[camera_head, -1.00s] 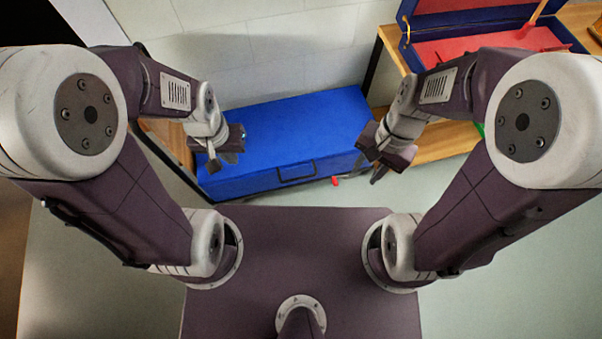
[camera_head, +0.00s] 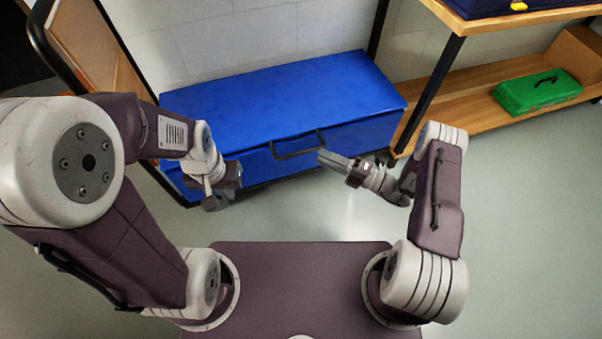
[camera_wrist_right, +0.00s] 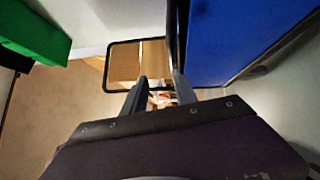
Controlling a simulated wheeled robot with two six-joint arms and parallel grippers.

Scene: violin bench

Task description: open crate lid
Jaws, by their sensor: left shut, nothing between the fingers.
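The blue crate (camera_head: 350,138) stands on the floor against the wall in the head view. Its flat blue lid (camera_head: 280,92) is down. A dark handle (camera_head: 298,146) is on its front face. My right gripper (camera_head: 322,158) is in front of the crate, by the handle's right end, pointing left. Its fingers are apart, with nothing seen between them in the right wrist view (camera_wrist_right: 160,92). I cannot tell whether it touches the handle. My left gripper (camera_head: 216,202) is shut and empty, at the crate's front left. The crate's blue side shows in the right wrist view (camera_wrist_right: 235,35).
A wooden shelf unit (camera_head: 440,120) with black legs stands right of the crate, with a green case (camera_head: 538,91) on its lower shelf. A black-framed brown panel (camera_head: 95,50) stands close to the crate's left. Floor at the right is clear.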

